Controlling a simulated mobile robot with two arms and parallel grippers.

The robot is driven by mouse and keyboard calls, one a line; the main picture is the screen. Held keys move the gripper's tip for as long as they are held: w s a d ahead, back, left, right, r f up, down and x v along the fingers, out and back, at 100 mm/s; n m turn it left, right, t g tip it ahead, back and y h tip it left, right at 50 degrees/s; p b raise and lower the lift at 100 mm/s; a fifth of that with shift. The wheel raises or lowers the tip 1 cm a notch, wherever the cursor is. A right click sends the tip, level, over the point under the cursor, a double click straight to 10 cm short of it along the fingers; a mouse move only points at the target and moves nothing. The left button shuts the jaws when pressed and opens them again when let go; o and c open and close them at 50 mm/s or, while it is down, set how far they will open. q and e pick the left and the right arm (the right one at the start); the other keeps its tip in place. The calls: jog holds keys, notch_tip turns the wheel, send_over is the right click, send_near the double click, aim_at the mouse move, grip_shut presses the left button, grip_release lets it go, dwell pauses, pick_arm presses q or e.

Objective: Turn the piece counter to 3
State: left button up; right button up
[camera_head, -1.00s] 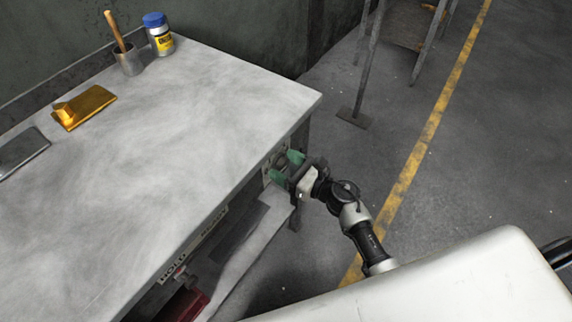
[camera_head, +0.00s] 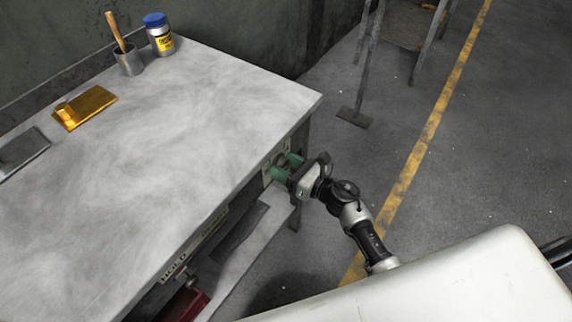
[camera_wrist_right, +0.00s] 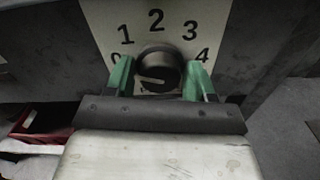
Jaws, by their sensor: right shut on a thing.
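The piece counter is a pale dial plate (camera_wrist_right: 103,18) with a round dark knob (camera_wrist_right: 156,66) in its middle. The digits 0, 1, 2, 3 and 4 show around the knob in the right wrist view. A light pointer line on the knob lies nearly level, its left end toward the 0. My right gripper (camera_wrist_right: 158,78) has its green fingers on the knob's left and right sides and is shut on it. In the head view my right gripper (camera_head: 284,169) is at the bench's front edge, where the knob is mostly hidden. My left gripper is not in view.
The workbench (camera_head: 190,110) fills the left. On it are a cup (camera_head: 128,62) with a wooden handle, a blue-capped jar (camera_head: 159,38), a brass block (camera_head: 85,106) and a grey plate (camera_head: 20,149). A red object (camera_head: 186,304) sits below. Open floor lies right.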

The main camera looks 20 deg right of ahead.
jog(key=shift+m, duration=0.9)
jog(key=m+p, duration=0.2)
jog(key=m, duration=0.3)
jog(key=m+p, duration=0.1)
jog(key=m, duration=0.4)
jog(key=m+p, duration=0.2)
jog(key=m, duration=0.3)
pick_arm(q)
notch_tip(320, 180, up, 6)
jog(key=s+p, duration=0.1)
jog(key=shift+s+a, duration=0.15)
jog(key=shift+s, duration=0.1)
pick_arm(e)
jog(key=m, duration=0.5)
jog(key=o, duration=0.7)
